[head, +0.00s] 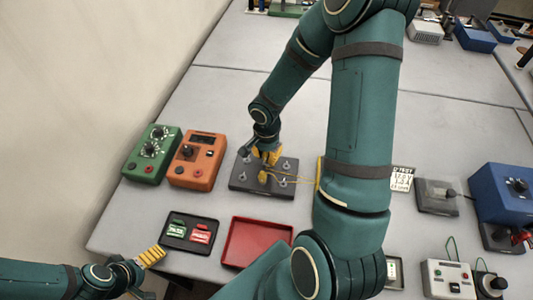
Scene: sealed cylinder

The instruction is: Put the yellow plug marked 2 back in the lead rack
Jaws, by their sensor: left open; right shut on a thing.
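My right gripper (268,154), with yellow fingers, is over the dark grey block with metal posts (240,180). It is shut on a small yellow plug (263,177), seen low at its fingertips above or at the block. I cannot read a number on the plug or tell whether it touches the block. A thin yellow lead (298,178) runs from there to the right towards a yellow-edged piece (320,172), mostly hidden behind my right arm. I cannot make out the lead rack for certain. My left gripper (151,257) is open and empty at the lower left, off the table's front edge.
A green box (152,154) and an orange meter (197,162) stand left of the block. A black tray (189,234) with green and red labels and an empty red tray (256,242) lie in front. A blue box (503,192) stands right. My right arm covers the middle.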

